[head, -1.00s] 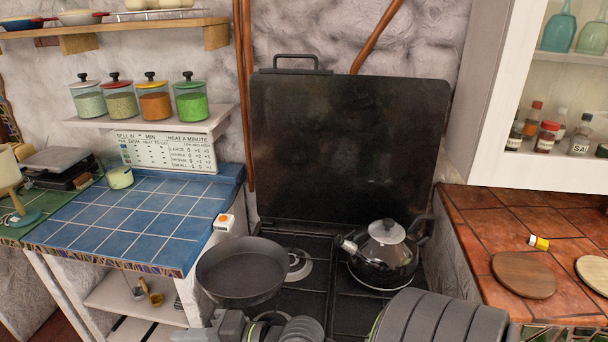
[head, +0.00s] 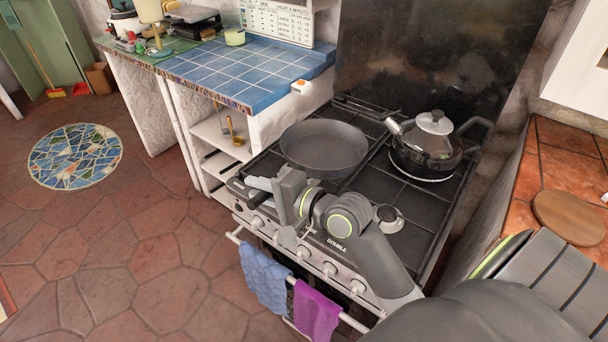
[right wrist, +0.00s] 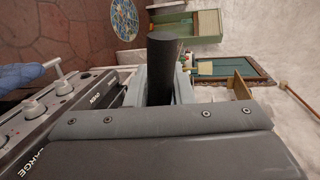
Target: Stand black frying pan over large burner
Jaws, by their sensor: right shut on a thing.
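My right gripper (head: 262,185) is at the pan's near left side. In the right wrist view my right gripper (right wrist: 162,90) is shut on the pan's dark handle (right wrist: 164,55). The burner under the pan is hidden. A small bare burner (head: 388,216) shows at the front right. A "LARGE" label shows on the stove front, but I cannot tell which burner it names. My left gripper is not in view.
A black kettle (head: 427,150) stands at the back right of the stove, close to the pan. The upright stove lid (head: 430,60) is behind. A blue tiled counter (head: 240,70) adjoins at left. Blue and purple towels (head: 316,310) hang on the front rail.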

